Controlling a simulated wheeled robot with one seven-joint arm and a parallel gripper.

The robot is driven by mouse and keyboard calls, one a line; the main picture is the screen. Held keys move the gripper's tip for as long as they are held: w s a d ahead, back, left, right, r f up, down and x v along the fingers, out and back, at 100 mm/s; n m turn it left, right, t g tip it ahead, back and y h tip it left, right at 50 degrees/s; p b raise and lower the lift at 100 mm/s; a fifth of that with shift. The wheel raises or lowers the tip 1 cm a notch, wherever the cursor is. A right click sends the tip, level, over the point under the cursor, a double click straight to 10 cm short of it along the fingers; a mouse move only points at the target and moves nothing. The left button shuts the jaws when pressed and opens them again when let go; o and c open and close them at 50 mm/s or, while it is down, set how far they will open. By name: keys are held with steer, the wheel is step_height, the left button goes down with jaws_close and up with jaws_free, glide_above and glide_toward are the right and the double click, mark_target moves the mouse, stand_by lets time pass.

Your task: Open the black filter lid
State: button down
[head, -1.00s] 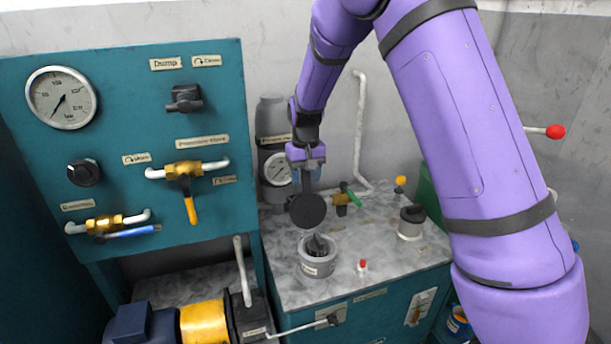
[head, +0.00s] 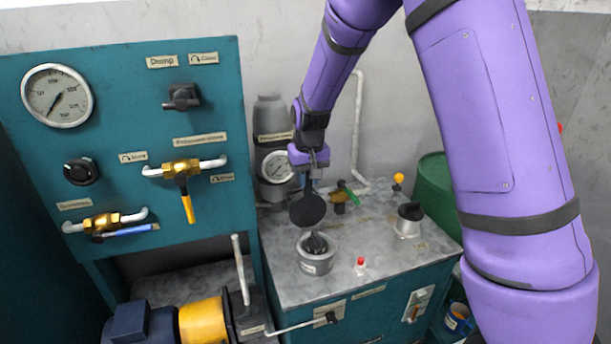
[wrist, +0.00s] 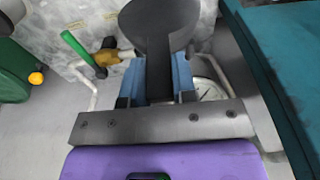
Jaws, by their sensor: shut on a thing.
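The black filter lid (head: 307,210) is a round dark disc, off the grey filter cup (head: 317,257) and held in the air above and behind it. It also shows large at the top of the wrist view (wrist: 160,30). My gripper (head: 309,173) is shut on the lid; in the wrist view its blue fingers (wrist: 158,80) close on a dark part of it. The filter cup stands open on the grey worktop, with a dark pointed filter (head: 316,244) sticking out of its top.
A second grey cup with a black top (head: 409,219) stands at the right of the worktop (head: 350,280). A small red-capped item (head: 360,265) is near the filter cup. A green-handled brass valve (head: 341,196) and a gauge (head: 278,166) are behind the lid. The teal panel (head: 130,150) rises at left.

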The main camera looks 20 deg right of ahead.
steer(key=shift+s, duration=0.1)
steer(key=c, duration=0.9)
jaws_free()
steer(key=r, duration=0.7)
steer(key=s+r, duration=0.1)
steer(key=r, duration=0.2)
steer(key=shift+r, duration=0.4)
